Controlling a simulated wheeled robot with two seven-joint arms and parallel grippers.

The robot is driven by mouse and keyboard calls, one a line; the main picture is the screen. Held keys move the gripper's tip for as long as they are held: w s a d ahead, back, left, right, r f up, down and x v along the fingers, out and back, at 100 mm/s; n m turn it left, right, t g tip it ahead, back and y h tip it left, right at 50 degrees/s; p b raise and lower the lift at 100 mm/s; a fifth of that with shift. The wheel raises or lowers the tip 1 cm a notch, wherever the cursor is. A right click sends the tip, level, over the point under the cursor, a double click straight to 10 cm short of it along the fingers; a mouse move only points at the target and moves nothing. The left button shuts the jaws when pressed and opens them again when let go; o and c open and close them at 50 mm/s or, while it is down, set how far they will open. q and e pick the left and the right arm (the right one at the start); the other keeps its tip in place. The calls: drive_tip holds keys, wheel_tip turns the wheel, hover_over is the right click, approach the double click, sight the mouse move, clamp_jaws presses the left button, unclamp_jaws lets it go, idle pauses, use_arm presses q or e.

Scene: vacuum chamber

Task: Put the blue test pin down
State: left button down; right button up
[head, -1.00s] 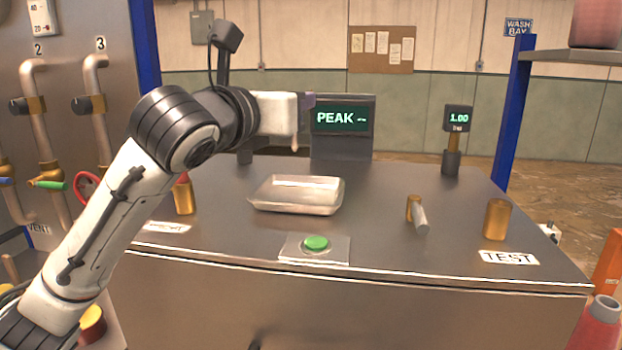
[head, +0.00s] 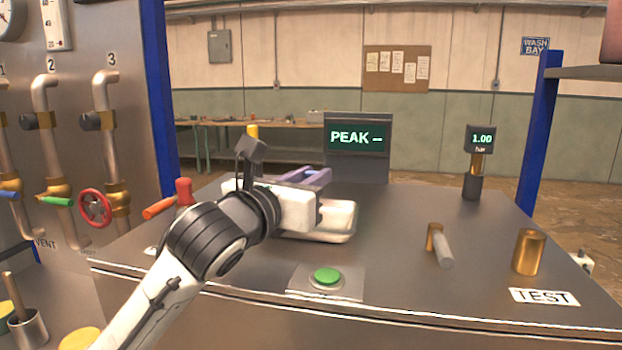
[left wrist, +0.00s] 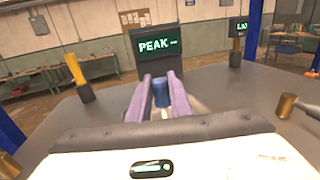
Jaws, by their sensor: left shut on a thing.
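My left gripper (head: 306,178) is in the head view with its purple fingers over the back left of the metal tray (head: 335,238). In the left wrist view the two purple fingers (left wrist: 160,78) are closed around the blue test pin (left wrist: 161,94). The pin stands roughly upright between them. Its lower end is hidden, so I cannot tell whether it touches anything. The pin is hidden in the head view. My right gripper is not in view.
A green button (head: 327,276) sits at the bench's front. A brass piece with a grey rod (head: 441,250) and a brass cylinder (head: 528,252) stand right, near the TEST label (head: 544,297). The PEAK display (head: 357,140) stands behind. The bench's right middle is clear.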

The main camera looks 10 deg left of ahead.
use_arm(q)
drive_tip(key=c, duration=1.6)
unclamp_jaws()
drive_tip(key=b+v, duration=0.1)
drive_tip(key=v, duration=1.1)
drive_tip(key=shift+r, duration=0.1)
